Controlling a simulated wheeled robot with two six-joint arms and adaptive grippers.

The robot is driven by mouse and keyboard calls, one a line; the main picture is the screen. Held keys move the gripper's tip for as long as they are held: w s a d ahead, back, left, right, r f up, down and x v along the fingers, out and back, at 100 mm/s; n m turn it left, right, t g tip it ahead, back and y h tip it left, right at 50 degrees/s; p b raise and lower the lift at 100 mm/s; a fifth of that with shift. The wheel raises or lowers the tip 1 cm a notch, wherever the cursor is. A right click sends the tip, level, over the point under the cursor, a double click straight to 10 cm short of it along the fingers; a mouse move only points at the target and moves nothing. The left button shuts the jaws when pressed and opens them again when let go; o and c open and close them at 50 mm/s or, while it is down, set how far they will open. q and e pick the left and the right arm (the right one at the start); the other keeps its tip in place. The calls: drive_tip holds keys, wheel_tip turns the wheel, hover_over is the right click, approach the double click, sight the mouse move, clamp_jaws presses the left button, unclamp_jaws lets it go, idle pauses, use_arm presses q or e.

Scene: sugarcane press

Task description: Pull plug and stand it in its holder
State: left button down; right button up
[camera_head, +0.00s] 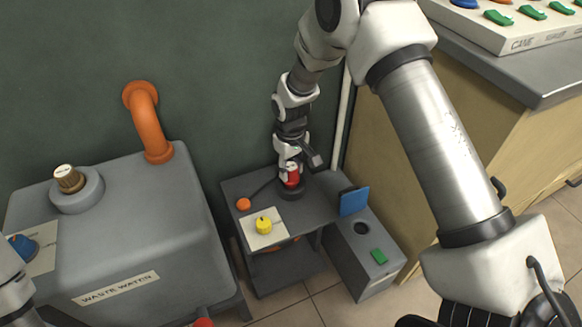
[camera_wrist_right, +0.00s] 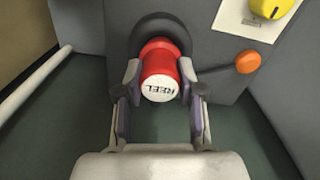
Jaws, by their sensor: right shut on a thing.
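A red plug (camera_head: 292,178) with a white cap reading REEL stands upright at a dark round ring on the low grey stand. My right gripper (camera_head: 290,170) reaches down from above and is shut on it. In the right wrist view the two fingers of the gripper (camera_wrist_right: 160,80) press the sides of the red plug (camera_wrist_right: 159,70), its lower end within the black ring (camera_wrist_right: 160,28). I cannot tell how deep it sits. A brown ribbed plug with a white top (camera_head: 69,179) stands in a grey collar on the waste water tank. My left gripper is out of view.
The grey stand (camera_head: 320,208) also bears a yellow knob (camera_head: 264,225), an orange ball knob (camera_head: 243,204) and a blue panel (camera_head: 354,200). A grey box (camera_head: 352,258) has a dark round hole (camera_head: 362,228) and green button (camera_head: 379,256). The tank (camera_head: 150,235) fills the left; a counter (camera_head: 490,60) stands right.

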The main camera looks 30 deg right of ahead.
drive_tip(key=shift+f, duration=0.55)
drive_tip(key=o, duration=0.9)
wheel_tip(320, 180, up, 11)
drive_tip(key=p, duration=1.1)
drive_tip(key=shift+r, duration=0.1)
